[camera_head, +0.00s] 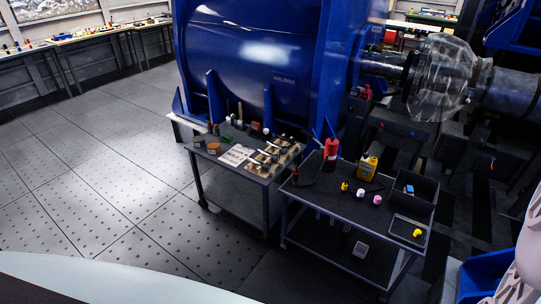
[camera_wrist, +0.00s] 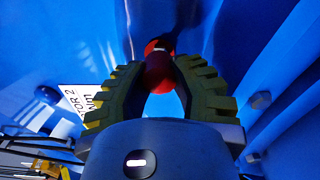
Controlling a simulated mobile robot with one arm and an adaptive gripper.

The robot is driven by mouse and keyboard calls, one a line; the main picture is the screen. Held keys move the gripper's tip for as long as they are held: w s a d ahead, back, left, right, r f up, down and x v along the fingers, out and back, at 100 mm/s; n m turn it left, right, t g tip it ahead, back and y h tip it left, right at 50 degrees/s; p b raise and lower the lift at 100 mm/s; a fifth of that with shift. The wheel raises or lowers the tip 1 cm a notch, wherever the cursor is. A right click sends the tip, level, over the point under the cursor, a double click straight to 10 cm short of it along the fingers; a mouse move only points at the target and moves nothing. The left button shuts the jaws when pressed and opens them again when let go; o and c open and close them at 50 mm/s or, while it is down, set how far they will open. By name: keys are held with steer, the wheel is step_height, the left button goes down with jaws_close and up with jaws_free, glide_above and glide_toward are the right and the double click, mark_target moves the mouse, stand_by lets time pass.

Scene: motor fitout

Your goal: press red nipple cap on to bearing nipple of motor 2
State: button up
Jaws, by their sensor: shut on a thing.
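My gripper (camera_wrist: 160,70) is in the wrist view, its two ridged yellow-green fingers closed on the small dark red nipple cap (camera_wrist: 160,78). A brighter red round part (camera_wrist: 156,46) shows just beyond the cap, against the blue motor housing (camera_wrist: 205,20). I cannot tell whether it belongs to the cap or to the motor, and the bearing nipple itself is not distinguishable. A white label reading "MOTOR 2" (camera_wrist: 75,100) is left of the fingers. In the head view the big blue motor (camera_head: 265,55) fills the upper middle; my gripper is not visible there.
Blue ribs and bolt heads (camera_wrist: 261,100) lie close on the right in the wrist view. In the head view, a parts cart (camera_head: 230,175) and a second cart (camera_head: 320,200) with bottles and small caps stand before the motor. Open floor (camera_head: 90,190) lies left.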

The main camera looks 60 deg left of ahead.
steer(key=shift+w+d, duration=0.2)
steer(key=shift+d, duration=0.4)
steer(key=o, duration=0.9)
steer(key=shift+o, duration=0.2)
steer(key=v, duration=1.2)
